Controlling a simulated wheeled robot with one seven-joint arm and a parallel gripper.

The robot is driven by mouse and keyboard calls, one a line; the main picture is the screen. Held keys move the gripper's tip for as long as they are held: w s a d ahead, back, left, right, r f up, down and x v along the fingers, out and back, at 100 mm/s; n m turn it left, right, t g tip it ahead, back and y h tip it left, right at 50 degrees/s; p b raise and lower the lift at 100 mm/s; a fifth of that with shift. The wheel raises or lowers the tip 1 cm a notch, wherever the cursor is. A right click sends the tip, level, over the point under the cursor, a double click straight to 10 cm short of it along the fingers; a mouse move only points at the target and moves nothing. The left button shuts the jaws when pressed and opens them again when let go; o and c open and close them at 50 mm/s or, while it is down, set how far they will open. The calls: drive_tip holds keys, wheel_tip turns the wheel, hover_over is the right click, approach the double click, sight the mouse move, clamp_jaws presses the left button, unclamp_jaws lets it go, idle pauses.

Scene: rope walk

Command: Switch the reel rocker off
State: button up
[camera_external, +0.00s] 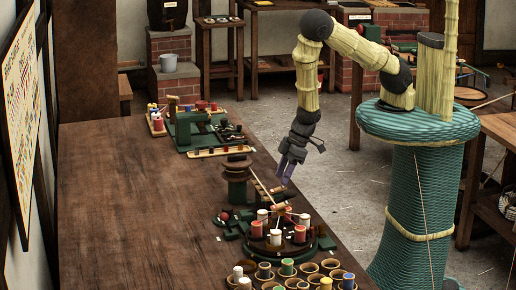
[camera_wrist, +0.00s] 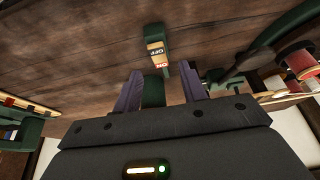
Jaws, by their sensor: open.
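The reel rocker (camera_wrist: 157,54) is a small switch on a green mount in the wrist view. It has a tan part with the letters OFF and a red part with the letters ON, upside down in this view. My gripper (camera_wrist: 162,82) is open, its two purple-grey fingers apart, with the rocker just beyond the fingertips. Nothing is between the fingers except a dark green part seen behind them. In the external view my gripper (camera_external: 286,169) hangs over the table edge by the wooden post; I cannot make out the rocker there.
The long brown table (camera_external: 120,190) has a wide bare area on the left. A round green stand with spools (camera_external: 275,237) and several small cups (camera_external: 308,267) stand near the front edge. A green machine (camera_external: 190,128) stands farther back. In the wrist view a red-and-white spool (camera_wrist: 300,64) is at right.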

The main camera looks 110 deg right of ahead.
sight(277, 189)
drive_tip(key=shift+x, duration=2)
clamp_jaws()
